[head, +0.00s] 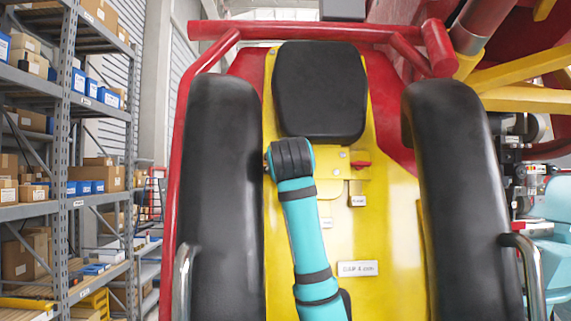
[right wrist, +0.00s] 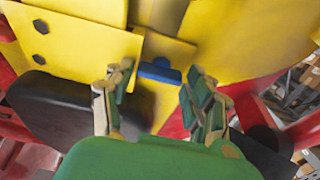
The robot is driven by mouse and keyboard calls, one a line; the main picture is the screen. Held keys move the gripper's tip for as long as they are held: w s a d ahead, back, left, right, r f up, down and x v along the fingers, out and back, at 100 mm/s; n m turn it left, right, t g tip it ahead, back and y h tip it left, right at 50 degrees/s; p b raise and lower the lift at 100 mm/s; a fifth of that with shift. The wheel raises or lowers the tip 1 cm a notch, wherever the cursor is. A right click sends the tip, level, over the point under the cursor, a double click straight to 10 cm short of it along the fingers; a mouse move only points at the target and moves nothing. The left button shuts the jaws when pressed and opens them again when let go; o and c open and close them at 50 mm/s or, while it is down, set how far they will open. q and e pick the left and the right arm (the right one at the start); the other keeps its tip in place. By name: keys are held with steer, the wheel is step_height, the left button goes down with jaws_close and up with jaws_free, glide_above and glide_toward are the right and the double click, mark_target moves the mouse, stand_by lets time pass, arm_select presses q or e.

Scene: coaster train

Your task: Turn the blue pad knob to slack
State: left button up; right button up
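The blue pad knob (right wrist: 160,72) shows in the right wrist view on a yellow panel, as a short blue bar. My right gripper (right wrist: 160,80) is open there, with green and tan fingers on either side of the knob. I see gaps between both fingers and the knob; whether it touches anything in depth I cannot tell. In the head view a teal arm with a black wrist (head: 292,158) reaches up the yellow seat back (head: 395,240). It hides the blue knob and its own gripper. My left gripper is not in view.
A red knob (head: 360,164) sits right of the wrist on the yellow plate, above a small label (head: 357,201). A black headrest (head: 320,92) is above. Thick black restraints stand at left (head: 218,190) and right (head: 460,190). A white label plate (head: 357,268) is lower down.

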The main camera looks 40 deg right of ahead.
steer(key=c, duration=0.7)
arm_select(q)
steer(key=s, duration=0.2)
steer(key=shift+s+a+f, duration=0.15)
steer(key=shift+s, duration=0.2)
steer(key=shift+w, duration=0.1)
arm_select(e)
steer(key=shift+n, duration=0.3)
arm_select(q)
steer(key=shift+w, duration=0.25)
arm_select(e)
steer(key=n+y, duration=0.1)
steer(key=n, duration=0.4)
steer(key=n+y, duration=0.1)
steer(key=n, duration=0.4)
steer(key=n+y, duration=0.2)
steer(key=n, duration=0.3)
steer(key=shift+s+d+r+t, duration=0.15)
steer(key=shift+d+t, duration=0.1)
steer(key=shift+t, duration=0.05)
steer(key=shift+n, duration=0.3)
steer(key=o, duration=0.9)
